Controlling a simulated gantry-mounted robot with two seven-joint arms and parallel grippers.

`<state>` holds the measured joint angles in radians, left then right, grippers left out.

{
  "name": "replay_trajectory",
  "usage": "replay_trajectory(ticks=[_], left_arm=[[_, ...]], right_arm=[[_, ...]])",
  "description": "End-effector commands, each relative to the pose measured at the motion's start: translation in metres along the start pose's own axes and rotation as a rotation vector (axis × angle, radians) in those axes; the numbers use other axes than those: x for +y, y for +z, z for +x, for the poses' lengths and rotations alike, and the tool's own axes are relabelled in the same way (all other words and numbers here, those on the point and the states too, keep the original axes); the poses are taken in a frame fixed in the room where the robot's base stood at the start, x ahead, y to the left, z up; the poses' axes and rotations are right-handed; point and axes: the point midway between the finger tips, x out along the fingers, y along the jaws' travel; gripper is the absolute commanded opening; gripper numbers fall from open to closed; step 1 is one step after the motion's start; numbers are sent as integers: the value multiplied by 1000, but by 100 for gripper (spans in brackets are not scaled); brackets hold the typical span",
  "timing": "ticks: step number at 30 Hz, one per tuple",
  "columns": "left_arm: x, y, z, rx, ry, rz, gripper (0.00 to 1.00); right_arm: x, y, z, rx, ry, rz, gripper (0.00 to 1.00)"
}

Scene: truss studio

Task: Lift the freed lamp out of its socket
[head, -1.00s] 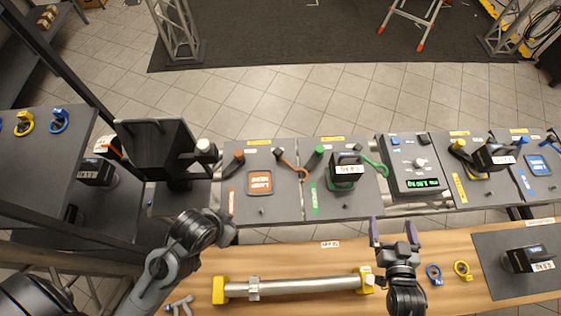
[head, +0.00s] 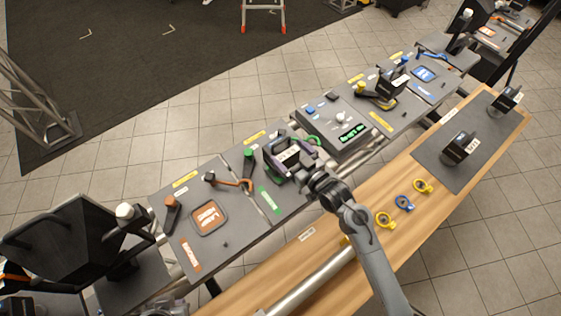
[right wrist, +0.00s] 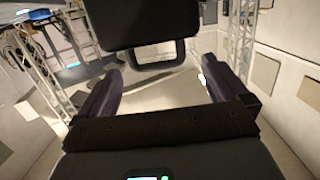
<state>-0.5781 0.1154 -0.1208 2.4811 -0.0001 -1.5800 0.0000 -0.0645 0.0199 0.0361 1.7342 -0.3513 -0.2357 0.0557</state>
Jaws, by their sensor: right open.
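The lamp (head: 284,150) is a black block with a white label on the green-marked panel. It sits in its socket, whose base is mostly hidden by the lamp and my gripper. My right gripper (head: 291,157) is at the lamp, open, with its purple fingers on either side of it. In the right wrist view, a black handle loop (right wrist: 158,66) under a dark body (right wrist: 150,22) shows between the open fingers (right wrist: 162,88). The fingers look apart from the handle there. My left gripper is not in view; only a grey piece shows at the bottom edge.
The wooden bench (head: 262,275) in front holds rings (head: 404,202) and a dark mat (head: 435,165) with black blocks.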

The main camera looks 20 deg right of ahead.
Motion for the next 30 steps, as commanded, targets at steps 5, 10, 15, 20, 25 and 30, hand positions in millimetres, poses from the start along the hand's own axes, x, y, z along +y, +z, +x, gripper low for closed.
replay_trajectory(ticks=[5,10,15,20,25,30], left_arm=[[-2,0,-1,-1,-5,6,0],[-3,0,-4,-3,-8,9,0],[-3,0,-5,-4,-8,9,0],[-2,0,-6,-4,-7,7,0],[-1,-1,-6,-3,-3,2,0],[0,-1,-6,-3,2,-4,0]], right_arm=[[0,0,8,-1,0,1,100],[3,1,25,0,0,1,100],[5,4,45,0,0,2,100],[5,4,56,0,0,0,100],[5,5,57,0,1,-1,100],[5,5,57,0,1,0,89]])
